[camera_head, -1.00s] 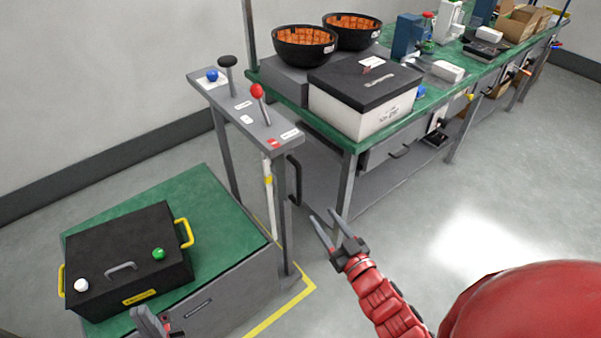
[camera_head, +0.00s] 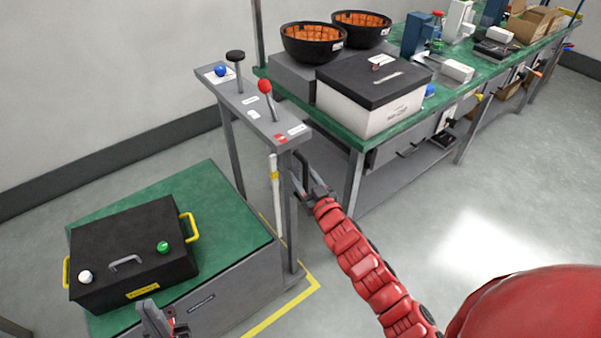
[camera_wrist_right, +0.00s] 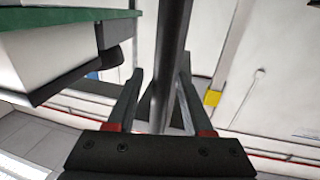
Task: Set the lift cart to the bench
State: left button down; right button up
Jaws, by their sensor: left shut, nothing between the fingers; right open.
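The lift cart has a green top (camera_head: 110,202) at the lower left and a raised grey control panel (camera_head: 262,122) on posts. On the panel are a red-knobbed lever (camera_head: 265,88), a black knob (camera_head: 235,57) and a blue knob (camera_head: 221,70). The green-topped bench (camera_head: 347,138) stands to the right of the panel. My right gripper (camera_head: 309,190) is open at the cart's dark side handle (camera_head: 300,168). In the right wrist view a dark upright bar (camera_wrist_right: 170,70) passes between its open fingers. My left gripper (camera_head: 158,318) is shut and empty at the cart's front edge.
A black case (camera_head: 130,245) with yellow handles sits on the cart top. The bench carries a black-lidded white box (camera_head: 365,105) and orange-lined black bowls (camera_head: 313,42). Yellow tape (camera_head: 285,310) marks the floor by the cart. Open floor lies to the right.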

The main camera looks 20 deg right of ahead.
jog(key=shift+w+a, duration=0.1)
jog(key=shift+w, duration=0.35)
grip_shut()
dwell(1.2)
